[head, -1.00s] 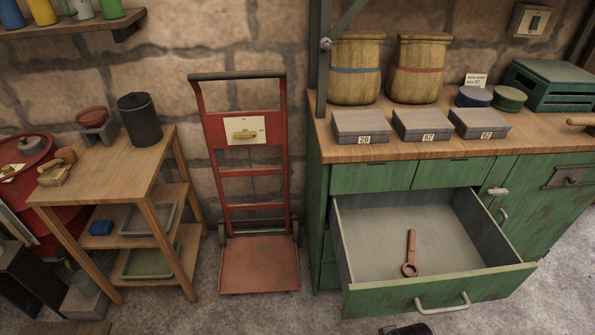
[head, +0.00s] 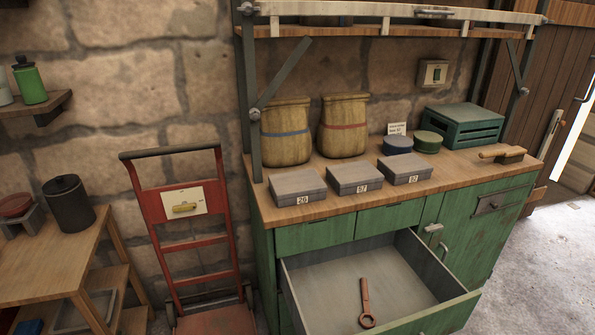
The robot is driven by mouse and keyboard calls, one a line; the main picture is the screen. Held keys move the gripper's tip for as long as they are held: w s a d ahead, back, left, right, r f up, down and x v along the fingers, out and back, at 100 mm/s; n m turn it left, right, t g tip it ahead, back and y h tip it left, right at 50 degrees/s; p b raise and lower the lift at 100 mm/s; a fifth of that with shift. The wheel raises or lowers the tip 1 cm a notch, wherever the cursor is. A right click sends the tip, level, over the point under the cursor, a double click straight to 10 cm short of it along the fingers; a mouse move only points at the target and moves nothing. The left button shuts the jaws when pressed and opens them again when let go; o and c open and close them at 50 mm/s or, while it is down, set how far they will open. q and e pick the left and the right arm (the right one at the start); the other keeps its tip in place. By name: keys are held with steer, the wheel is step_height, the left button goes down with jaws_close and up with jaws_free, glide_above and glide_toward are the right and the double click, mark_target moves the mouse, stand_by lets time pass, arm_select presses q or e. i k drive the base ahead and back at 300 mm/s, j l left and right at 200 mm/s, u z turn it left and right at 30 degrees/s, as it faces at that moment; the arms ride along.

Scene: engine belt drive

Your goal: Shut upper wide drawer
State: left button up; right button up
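The upper wide drawer (head: 345,267) of the green workbench is pulled far out, below two small shut drawers. Its grey inside shows, and a red-brown wrench (head: 366,303) lies in it. The drawer's green front panel (head: 446,316) shows only in part at the bottom edge of the head view, and its handle is out of view. Neither of my grippers is in view.
On the bench top stand grey boxes (head: 297,187), two woven sacks (head: 344,125), round tins and a green crate (head: 463,126). A red hand truck (head: 187,235) stands left of the bench, beside a wooden side table (head: 48,255). A door is at the right.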

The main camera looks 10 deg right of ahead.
mark_target(411, 291)
steer(key=z, duration=1.25)
